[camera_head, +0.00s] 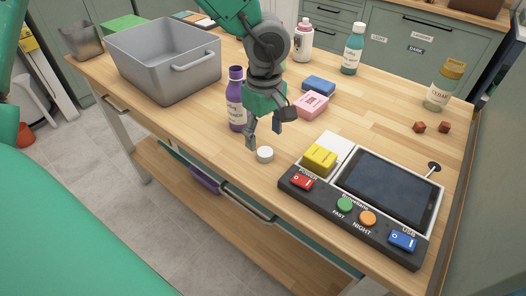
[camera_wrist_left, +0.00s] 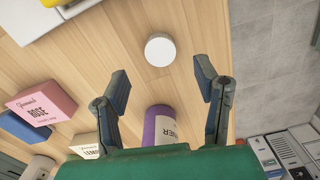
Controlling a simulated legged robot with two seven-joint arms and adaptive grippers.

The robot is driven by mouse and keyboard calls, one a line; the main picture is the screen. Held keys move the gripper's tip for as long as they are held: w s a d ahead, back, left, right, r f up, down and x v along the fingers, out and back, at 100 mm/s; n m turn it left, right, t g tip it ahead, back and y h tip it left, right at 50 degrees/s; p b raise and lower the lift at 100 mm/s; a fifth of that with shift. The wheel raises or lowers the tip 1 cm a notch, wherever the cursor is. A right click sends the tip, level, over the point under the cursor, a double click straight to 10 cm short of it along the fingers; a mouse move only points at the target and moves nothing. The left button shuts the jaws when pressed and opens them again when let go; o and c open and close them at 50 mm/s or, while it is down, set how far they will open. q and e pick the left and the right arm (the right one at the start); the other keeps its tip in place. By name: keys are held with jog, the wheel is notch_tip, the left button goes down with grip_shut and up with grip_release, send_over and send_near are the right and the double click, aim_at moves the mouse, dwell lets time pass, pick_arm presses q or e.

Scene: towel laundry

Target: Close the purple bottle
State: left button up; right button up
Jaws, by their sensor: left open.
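The purple bottle (camera_head: 236,105) stands upright on the wooden table, just left of my left gripper (camera_head: 264,134). Its top is purple, and I cannot tell whether its mouth is open. A small round white cap (camera_head: 265,154) lies on the table just below the gripper's fingers. In the left wrist view, my left gripper (camera_wrist_left: 163,82) is open and empty. The white cap (camera_wrist_left: 160,50) shows beyond its fingertips, and the purple bottle (camera_wrist_left: 164,124) shows between the finger bases, partly hidden by the gripper body. My right gripper is not in view.
A control panel (camera_head: 297,182) with buttons and a dark screen is right of the cap. Pink (camera_head: 311,105) and blue (camera_head: 319,85) boxes lie behind the gripper. A grey bin (camera_head: 165,75) stands at left. Other bottles (camera_head: 352,48) stand at the back.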

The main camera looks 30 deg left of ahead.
aim_at(268, 152)
pick_arm(q)
jog(key=shift+f, duration=0.35)
jog(key=f, duration=0.1)
jog(key=d+f, duration=0.1)
jog(key=f, duration=0.1)
jog(key=shift+s+f+b, duration=0.1)
jog(key=shift+f+b, duration=0.15)
jog(key=shift+b, duration=0.15)
jog(key=shift+d+f, duration=0.15)
jog(key=shift+f, duration=0.25)
jog(key=shift+a, duration=0.4)
jog(key=shift+a+f, duration=0.1)
jog(key=shift+a, duration=0.1)
jog(key=c, duration=0.8)
jog(key=shift+d, duration=0.45)
jog(key=shift+r, duration=0.45)
jog(key=r, duration=0.2)
jog(key=r+p, duration=0.1)
jog(key=r, duration=0.5)
jog(key=shift+a+r+p, duration=0.2)
jog(key=shift+a+p, duration=0.1)
jog(key=shift+a, duration=0.1)
jog(key=shift+d+r, duration=0.3)
jog(key=shift+r, duration=0.2)
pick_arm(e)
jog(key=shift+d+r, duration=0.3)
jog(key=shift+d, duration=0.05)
